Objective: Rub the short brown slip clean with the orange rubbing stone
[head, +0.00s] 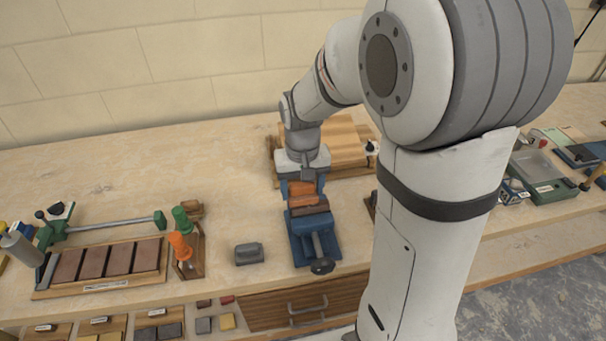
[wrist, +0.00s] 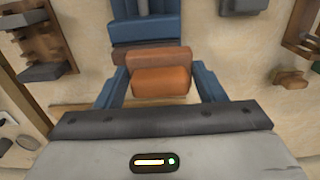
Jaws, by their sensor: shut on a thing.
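My gripper (head: 303,187) points down over the middle of the bench, its blue fingers shut on the orange rubbing stone (head: 302,193). In the wrist view the stone (wrist: 160,82) sits between the two fingers. A brown slip (head: 309,208) lies at the top of a blue vise (head: 303,248), right beside the stone. The slip (wrist: 160,53) also shows just beyond the stone in the wrist view, partly hidden by it. Stone and slip look very close; I cannot tell if they touch. The state of the slip's surface is too small to judge.
A grey block (head: 249,253) lies left of the vise. Farther left are a rack of brown plates (head: 107,262) and a wooden holder with green and orange handles (head: 180,240). Wooden boards (head: 345,140) lie behind my gripper. A green tray (head: 540,175) stands at the right.

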